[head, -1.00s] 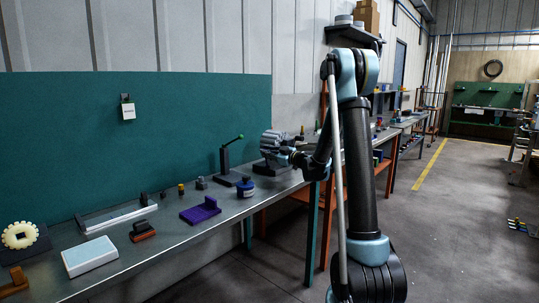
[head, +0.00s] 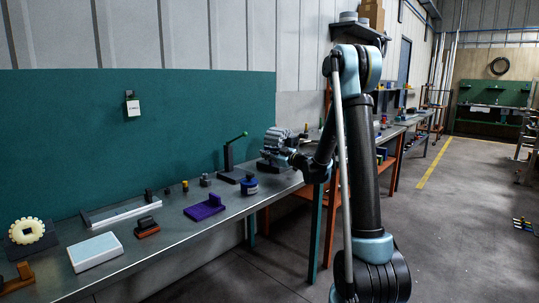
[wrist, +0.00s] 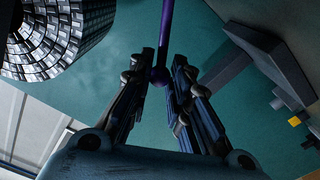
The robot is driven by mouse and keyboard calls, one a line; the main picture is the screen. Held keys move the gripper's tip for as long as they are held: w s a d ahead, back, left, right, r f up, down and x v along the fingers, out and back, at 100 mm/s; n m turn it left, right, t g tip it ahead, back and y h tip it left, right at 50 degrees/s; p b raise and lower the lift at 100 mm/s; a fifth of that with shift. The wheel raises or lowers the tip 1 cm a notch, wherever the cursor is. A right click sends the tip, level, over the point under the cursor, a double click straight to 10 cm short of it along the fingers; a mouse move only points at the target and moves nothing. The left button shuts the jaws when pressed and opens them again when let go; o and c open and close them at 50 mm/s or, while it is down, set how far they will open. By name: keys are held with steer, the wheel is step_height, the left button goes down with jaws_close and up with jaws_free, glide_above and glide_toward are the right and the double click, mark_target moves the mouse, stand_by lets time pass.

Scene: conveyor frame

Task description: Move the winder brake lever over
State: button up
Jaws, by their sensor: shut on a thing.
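The winder brake lever (wrist: 166,30) is a thin purple rod with a ball knob (wrist: 159,76) in the wrist view. My gripper (wrist: 164,62) is shut on the lever at its knob, with one finger on each side. The winder (wrist: 62,35), a grey segmented drum, is at the upper left of the wrist view. In the head view the winder (head: 275,142) stands on the bench, with my gripper (head: 290,154) close at its right. The lever cannot be made out there, and its pivot is out of sight.
A green-tipped upright lever on a dark stand (head: 229,162) and a blue round pot (head: 249,186) are left of the winder. A purple bracket (head: 205,208), a white block (head: 96,252) and a cream gear (head: 27,231) lie further left along the bench.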

steer(key=shift+s+f, duration=0.1)
stand_by(0.3)
steer(key=shift+o, duration=0.6)
steer(key=shift+s+a+f, duration=0.65)
steer(key=shift+s+f, duration=0.1)
steer(key=shift+f, duration=0.1)
steer(key=o, duration=0.9)
